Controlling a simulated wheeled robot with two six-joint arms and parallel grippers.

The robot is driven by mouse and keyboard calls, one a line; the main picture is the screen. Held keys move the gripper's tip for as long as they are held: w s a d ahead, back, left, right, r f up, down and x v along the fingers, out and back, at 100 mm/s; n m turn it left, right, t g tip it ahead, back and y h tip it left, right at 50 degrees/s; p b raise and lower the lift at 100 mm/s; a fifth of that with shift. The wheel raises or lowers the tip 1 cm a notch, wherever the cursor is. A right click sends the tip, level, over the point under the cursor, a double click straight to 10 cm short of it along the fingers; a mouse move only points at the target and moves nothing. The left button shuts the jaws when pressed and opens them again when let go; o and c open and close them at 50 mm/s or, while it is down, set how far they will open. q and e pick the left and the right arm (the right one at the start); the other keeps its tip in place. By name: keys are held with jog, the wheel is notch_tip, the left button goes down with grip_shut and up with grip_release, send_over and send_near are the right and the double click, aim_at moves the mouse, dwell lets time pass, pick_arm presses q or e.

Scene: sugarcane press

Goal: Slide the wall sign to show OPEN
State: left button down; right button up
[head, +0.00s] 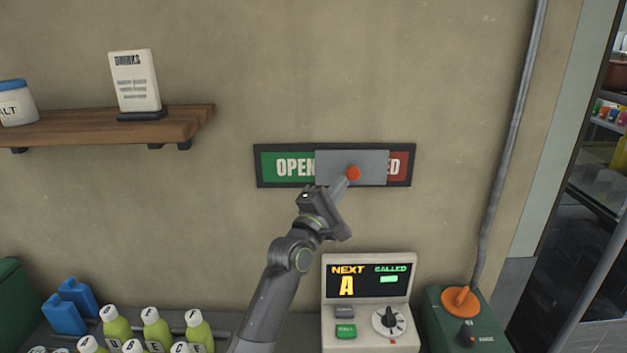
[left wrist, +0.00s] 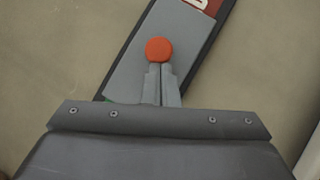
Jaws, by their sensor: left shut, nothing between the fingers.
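The wall sign (head: 286,167) is a dark-framed panel on the wall, with a green OPEN side on the left and a red side on the right. Its grey sliding cover (head: 333,163) sits around the middle, leaving OPEN almost fully readable and only "ED" showing on the red part. An orange-red knob (head: 353,173) is on the cover; it also shows in the left wrist view (left wrist: 159,50). My left gripper (head: 347,181) is shut and empty, its fingertips at the knob's lower edge. Whether they touch it I cannot tell. My right gripper is not in view.
A display box (head: 368,263) with buttons and a dial stands below the sign. A wooden shelf (head: 120,127) with a drinks card is at the left. Green bottles (head: 155,327) stand lower left. A green machine (head: 463,325) is at the right.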

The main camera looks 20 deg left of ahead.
pick_arm(q)
jog(key=shift+w+d+r+p, duration=0.1)
jog(key=shift+w+d+p, duration=0.1)
jog(key=shift+d, duration=0.65)
jog(key=shift+w+d+f+p, duration=0.15)
jog(key=shift+w+d, duration=0.1)
jog(key=shift+d, duration=0.55)
jog(key=shift+w+d+r+p, duration=0.15)
jog(key=shift+w+d+p, duration=0.05)
jog(key=shift+d, duration=0.65)
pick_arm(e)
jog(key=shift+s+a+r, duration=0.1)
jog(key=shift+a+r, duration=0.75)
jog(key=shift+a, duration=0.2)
